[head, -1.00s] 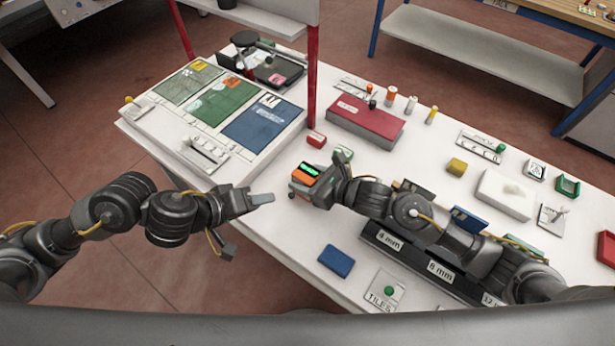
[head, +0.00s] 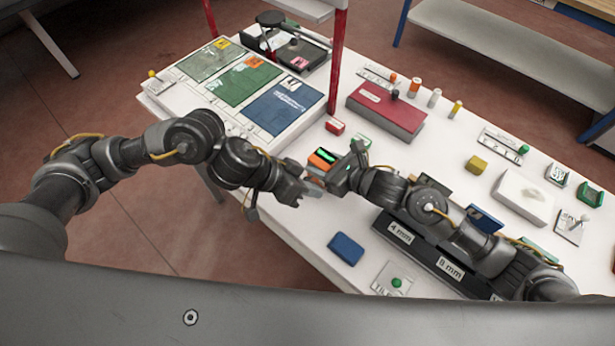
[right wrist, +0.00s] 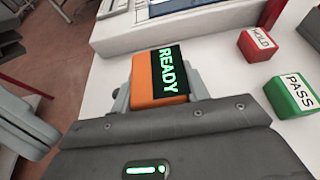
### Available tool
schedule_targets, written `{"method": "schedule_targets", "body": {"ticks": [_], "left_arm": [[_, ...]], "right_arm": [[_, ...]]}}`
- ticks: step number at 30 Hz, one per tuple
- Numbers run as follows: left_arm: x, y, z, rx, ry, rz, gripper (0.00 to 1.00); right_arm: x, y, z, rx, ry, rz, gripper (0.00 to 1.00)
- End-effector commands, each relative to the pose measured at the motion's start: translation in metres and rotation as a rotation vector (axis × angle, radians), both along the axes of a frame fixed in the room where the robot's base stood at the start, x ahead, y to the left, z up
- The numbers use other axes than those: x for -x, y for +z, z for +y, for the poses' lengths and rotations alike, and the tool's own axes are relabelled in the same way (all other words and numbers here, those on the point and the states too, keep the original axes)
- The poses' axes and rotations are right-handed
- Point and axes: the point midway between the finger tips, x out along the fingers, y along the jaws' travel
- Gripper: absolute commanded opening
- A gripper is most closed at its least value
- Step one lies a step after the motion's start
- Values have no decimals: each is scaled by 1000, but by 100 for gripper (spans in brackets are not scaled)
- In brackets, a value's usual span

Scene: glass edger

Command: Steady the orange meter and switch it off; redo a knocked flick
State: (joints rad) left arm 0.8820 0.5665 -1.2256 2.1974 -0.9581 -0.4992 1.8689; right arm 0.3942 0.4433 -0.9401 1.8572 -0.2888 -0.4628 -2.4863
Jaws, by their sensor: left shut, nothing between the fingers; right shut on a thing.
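The orange meter (head: 318,162) sits near the table's front edge, its dark top lit green. In the right wrist view the meter (right wrist: 148,81) reads "READY" on its screen. My right gripper (head: 336,172) is shut on the meter from the right, its fingers partly hidden by its own body. My left gripper (head: 314,193) is shut and empty, just in front of the meter. Its grey fingers also show at the left of the right wrist view (right wrist: 28,130), apart from the meter. The meter's switch cannot be made out.
A red HOLD block (right wrist: 258,45) and a green PASS block (right wrist: 291,96) stand beyond the meter. A dark red box (head: 385,112) lies farther back. A blue block (head: 346,248) lies near the front edge. Sample panels (head: 283,106) fill the left end.

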Motion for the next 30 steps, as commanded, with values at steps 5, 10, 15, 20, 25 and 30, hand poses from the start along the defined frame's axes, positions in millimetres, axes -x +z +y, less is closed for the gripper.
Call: {"method": "schedule_targets", "body": {"ticks": [5, 10, 15, 20, 25, 30], "left_arm": [[-2, -4, -27, -154, -580, -248, 0], [-15, -5, -22, -276, -1092, -425, 0], [-38, 6, -3, -358, -1473, -514, 0], [-56, 19, 11, -399, -1678, -540, 0], [-64, 26, 17, -412, -1759, -546, 0], [-64, 25, 18, -411, -1767, -546, 0]], "right_arm": [[0, 0, 0, 0, -1, 0, 16], [0, 0, -1, 1, -1, 0, 16], [0, 0, -1, 1, -1, 0, 16], [0, 0, -1, 1, -1, 0, 16], [0, 0, -1, 1, -1, 0, 16], [0, 0, 0, 1, -1, 0, 16]]}}
